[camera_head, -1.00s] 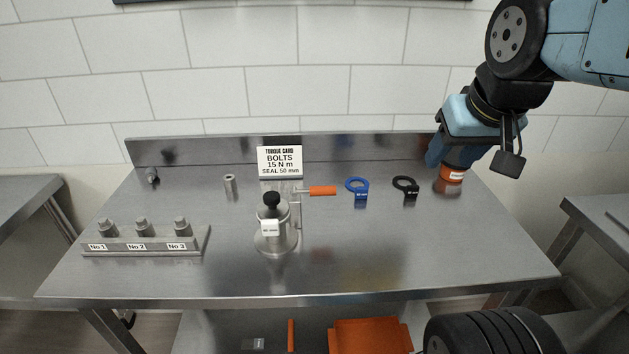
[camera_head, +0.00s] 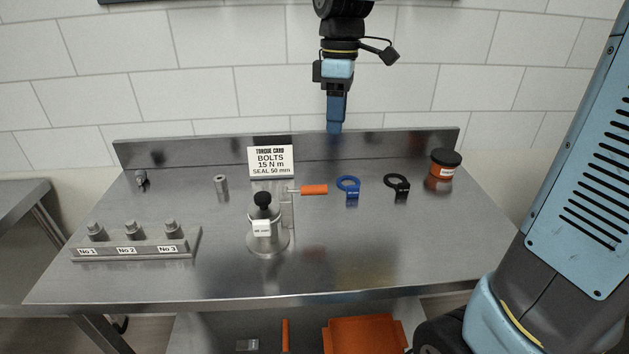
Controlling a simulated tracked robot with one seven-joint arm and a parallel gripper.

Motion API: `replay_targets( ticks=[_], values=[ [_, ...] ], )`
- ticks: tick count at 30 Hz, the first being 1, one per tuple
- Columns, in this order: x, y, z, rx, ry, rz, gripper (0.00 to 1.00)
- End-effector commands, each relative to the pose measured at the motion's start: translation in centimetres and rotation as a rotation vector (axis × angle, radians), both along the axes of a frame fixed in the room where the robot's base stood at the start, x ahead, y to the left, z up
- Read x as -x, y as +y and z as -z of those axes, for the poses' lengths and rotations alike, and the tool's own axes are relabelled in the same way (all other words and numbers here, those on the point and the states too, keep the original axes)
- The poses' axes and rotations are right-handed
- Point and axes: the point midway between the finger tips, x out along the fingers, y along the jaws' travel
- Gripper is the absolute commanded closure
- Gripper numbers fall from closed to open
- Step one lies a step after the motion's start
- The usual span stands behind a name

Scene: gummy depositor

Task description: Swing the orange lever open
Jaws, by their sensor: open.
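The orange lever (camera_head: 314,190) sticks out to the right from a metal clamp post beside the steel fixture (camera_head: 268,238) in the middle of the bench. The fixture has a black knob (camera_head: 263,199) on top and a small white label on its front. My gripper (camera_head: 335,131) points down near the back of the bench, above and a little right of the lever and apart from it. It is open, with nothing seen between its fingers. The fingers are seen edge-on, so the gap between them is hidden.
A torque card (camera_head: 271,161) stands behind the fixture. A blue ring tool (camera_head: 348,186), a black ring tool (camera_head: 397,186) and an orange jar with black lid (camera_head: 442,170) stand to the right. A bolt rack (camera_head: 135,247) and a metal cylinder (camera_head: 221,185) are left. The front right bench is clear.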

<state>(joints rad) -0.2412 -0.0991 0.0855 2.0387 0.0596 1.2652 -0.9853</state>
Motion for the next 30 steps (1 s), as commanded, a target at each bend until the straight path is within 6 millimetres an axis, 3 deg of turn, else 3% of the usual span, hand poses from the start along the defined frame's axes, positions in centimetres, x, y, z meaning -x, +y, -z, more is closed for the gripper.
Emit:
replay_targets(
  ticks=[3,9,17,30],
  values=[
    [-1.4,2.2,0.9,-0.002,0.06,-0.14,0.5],
    [-2.5,4.1,1.7,-0.011,0.111,-0.265,0.5],
    [-2.2,4.3,3.4,-0.012,0.12,-0.284,0.5],
    [-0.7,4.3,10.8,-0.012,0.12,-0.282,0.5]
  ],
)
